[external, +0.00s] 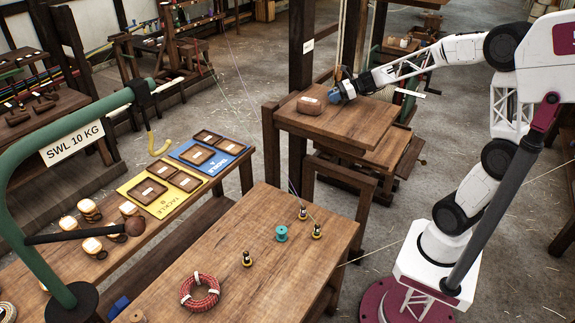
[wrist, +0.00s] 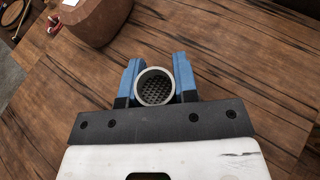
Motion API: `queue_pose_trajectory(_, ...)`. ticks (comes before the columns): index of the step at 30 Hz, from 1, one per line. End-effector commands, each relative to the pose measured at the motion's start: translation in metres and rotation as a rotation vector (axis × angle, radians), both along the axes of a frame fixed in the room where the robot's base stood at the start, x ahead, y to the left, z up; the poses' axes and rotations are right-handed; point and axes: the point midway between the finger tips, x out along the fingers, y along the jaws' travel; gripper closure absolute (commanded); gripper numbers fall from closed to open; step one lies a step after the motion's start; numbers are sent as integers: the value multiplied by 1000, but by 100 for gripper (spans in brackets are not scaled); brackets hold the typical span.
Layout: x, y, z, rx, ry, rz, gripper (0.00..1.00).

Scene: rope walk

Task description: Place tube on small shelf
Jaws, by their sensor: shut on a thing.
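My gripper (external: 341,92) is at the small wooden shelf (external: 345,122), low over its top. In the wrist view, its two blue fingers (wrist: 156,77) are shut on the tube (wrist: 155,89), one on each side. The tube is grey with a round open end facing the camera and a dark, patterned inside. The tube's lower end is hidden, so I cannot tell whether it touches the wood. In the external view I cannot make the tube out clearly at the fingers.
A brown rounded block (external: 310,105) sits on the same top, left of my gripper; it also shows in the wrist view (wrist: 95,20). A wooden post (external: 301,45) stands behind. The front table (external: 235,270) holds a red rope coil (external: 200,293) and a teal spool (external: 281,233).

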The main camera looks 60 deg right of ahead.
Motion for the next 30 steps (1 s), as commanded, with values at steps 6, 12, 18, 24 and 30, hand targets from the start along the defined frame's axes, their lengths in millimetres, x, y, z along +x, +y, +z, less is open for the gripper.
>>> queue_pose_trajectory(6,0,0,-2,0,0,0,94)
queue_pose_trajectory(12,0,0,-3,0,0,0,49)
queue_pose_trajectory(18,0,0,-3,0,0,0,47)
queue_pose_trajectory(24,0,0,-1,0,0,0,47)
queue_pose_trajectory(30,-7,-5,4,-1,-1,0,47)
